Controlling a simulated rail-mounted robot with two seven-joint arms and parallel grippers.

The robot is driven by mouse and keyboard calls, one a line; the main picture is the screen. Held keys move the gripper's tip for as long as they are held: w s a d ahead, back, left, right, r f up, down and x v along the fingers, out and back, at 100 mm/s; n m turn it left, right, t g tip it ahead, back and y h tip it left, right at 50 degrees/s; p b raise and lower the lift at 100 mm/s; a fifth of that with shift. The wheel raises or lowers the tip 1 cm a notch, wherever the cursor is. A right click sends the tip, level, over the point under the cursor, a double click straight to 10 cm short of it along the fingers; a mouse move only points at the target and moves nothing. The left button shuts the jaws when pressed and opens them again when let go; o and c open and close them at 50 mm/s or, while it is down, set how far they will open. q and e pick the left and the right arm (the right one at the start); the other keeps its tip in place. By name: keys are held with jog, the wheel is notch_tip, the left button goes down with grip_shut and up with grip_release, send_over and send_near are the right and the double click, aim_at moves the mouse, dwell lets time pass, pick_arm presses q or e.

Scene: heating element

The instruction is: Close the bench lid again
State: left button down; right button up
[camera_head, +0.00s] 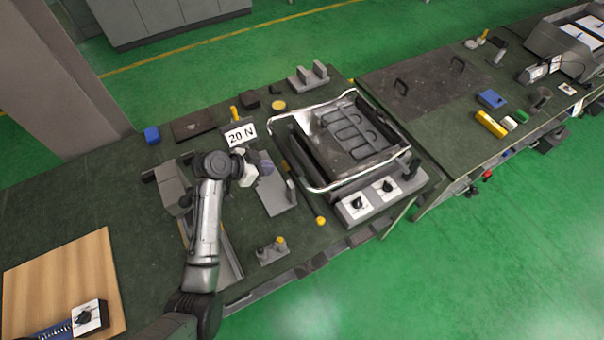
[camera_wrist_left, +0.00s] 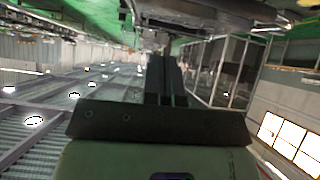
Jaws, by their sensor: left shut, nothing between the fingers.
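A dark flat panel with two black handles (camera_head: 412,88) lies on the right bench; I cannot tell for certain whether it is the bench lid. On the left bench (camera_head: 60,200) stands an open grey tray unit (camera_head: 318,178) with a chrome rail round it and a looped dark heating element (camera_head: 352,130) inside. My left gripper (camera_head: 266,168) is over the left bench, just left of this unit, apart from the panel. Its fingers also show in the left wrist view (camera_wrist_left: 167,78), together and empty. My right gripper is out of view.
A knob panel (camera_head: 378,196) fronts the tray unit. A wooden board (camera_head: 65,275) lies at the left. Small blue and yellow items (camera_head: 491,124) lie right of the handled panel. A gap separates the benches.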

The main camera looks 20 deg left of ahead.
pick_arm(q)
jog(key=a+f+x, duration=0.1)
jog(key=x, duration=1.2)
jog(key=shift+w+a+f+p, duration=0.2)
jog(key=shift+a+f+p, duration=0.1)
jog(key=shift+p, duration=0.1)
